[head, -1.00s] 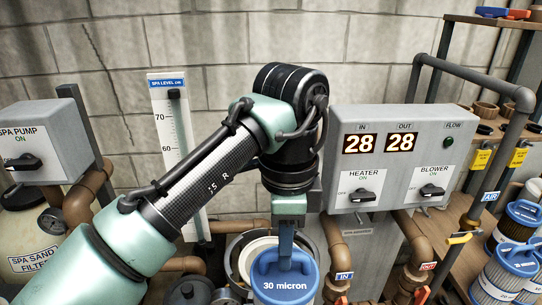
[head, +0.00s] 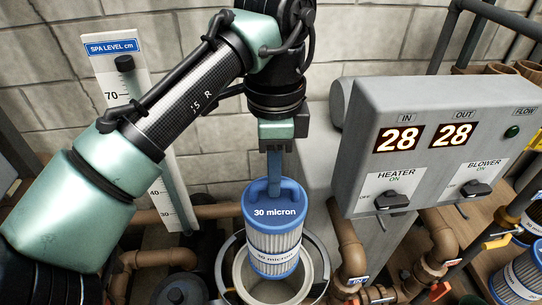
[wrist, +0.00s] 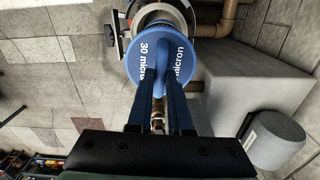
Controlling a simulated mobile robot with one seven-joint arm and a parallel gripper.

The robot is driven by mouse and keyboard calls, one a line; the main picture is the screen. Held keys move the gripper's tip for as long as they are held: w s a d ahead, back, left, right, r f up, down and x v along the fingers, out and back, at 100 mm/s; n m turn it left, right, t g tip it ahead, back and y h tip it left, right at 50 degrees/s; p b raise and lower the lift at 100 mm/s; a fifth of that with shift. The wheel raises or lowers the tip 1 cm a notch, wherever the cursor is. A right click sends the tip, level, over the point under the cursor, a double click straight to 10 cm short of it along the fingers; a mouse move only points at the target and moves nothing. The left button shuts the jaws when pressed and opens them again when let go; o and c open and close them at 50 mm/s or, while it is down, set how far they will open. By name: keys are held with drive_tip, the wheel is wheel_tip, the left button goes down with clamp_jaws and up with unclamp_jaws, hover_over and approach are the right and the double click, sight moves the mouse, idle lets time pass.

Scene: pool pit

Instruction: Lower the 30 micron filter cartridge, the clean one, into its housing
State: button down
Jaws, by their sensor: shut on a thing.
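The 30 micron filter cartridge (head: 273,245) hangs upright below my gripper, with a blue top cap and white pleats that look clean. My gripper (head: 274,172) is shut on the handle of its blue cap. The open housing (head: 238,272) is a pale round pot with a metal ring, directly under the cartridge. In the head view the cartridge's lower end overlaps the housing mouth; I cannot tell how deep it is. In the wrist view the blue cap (wrist: 158,62) lies between my two fingers (wrist: 160,95) and hides most of the housing (wrist: 165,14).
The heater and blower control box (head: 440,150) stands close on the right. Brown pipes (head: 350,245) run beside the housing. More blue-topped cartridges (head: 520,275) stand on the wooden shelf at the right. A spa level gauge (head: 150,130) stands behind my arm.

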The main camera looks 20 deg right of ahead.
sight(273, 203)
drive_tip(key=shift+s+f+b, duration=0.2)
drive_tip(key=shift+f+b, duration=0.7)
drive_tip(key=shift+b, duration=0.15)
drive_tip(key=shift+f+b, duration=1.05)
drive_tip(key=shift+b, duration=0.05)
drive_tip(key=shift+s+a+f, duration=0.1)
drive_tip(key=shift+a+f, duration=0.05)
drive_tip(key=shift+f, duration=0.05)
drive_tip(key=shift+p, duration=0.55)
